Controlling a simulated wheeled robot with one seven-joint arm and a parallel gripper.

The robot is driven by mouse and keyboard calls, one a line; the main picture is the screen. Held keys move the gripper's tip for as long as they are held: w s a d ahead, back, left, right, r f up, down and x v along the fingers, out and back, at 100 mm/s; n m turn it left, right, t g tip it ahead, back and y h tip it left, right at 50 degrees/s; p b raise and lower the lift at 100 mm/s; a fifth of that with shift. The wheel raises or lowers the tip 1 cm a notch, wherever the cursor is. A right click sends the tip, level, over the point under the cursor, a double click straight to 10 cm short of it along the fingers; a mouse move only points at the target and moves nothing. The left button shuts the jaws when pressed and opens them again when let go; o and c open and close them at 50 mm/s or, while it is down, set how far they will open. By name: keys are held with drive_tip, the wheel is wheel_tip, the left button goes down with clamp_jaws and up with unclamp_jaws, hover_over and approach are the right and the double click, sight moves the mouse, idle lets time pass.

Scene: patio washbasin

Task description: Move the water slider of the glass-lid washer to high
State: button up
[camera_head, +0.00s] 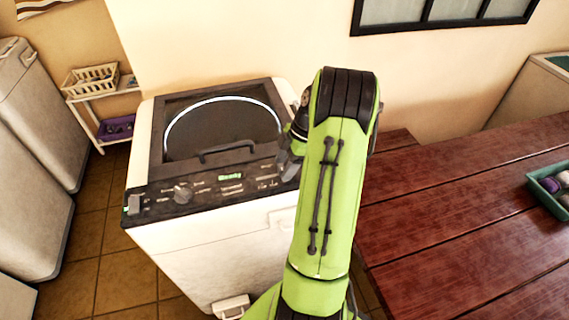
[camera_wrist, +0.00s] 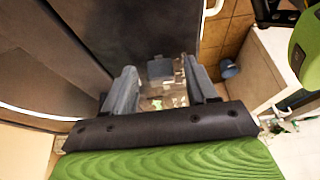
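The glass-lid washer (camera_head: 168,243) is a white top-loader with a dark lid (camera_head: 222,128), which is closed. Its black control panel (camera_head: 155,190) runs along the front edge, with a round knob (camera_head: 183,192), a green-lit display (camera_head: 231,177) and small controls toward the right. I cannot tell which small control is the water slider. My gripper (camera_head: 289,165) is at the right end of the panel, partly hidden by my green arm. In the wrist view its two fingers (camera_wrist: 161,85) are apart, with a blurred grey block between them; contact is unclear.
A red wooden table (camera_head: 455,220) stands close on the right, with a green tray (camera_head: 545,193) at its edge. A white shelf with a basket (camera_head: 92,78) stands at the back left, and pale cabinets (camera_head: 30,190) at the left. Tiled floor lies between them and the washer.

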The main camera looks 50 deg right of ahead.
drive_tip(key=shift+r, duration=0.1)
drive_tip(key=p+v, duration=0.5)
drive_tip(key=v, duration=1)
drive_tip(key=shift+d+r, duration=0.15)
drive_tip(key=shift+r, duration=0.1)
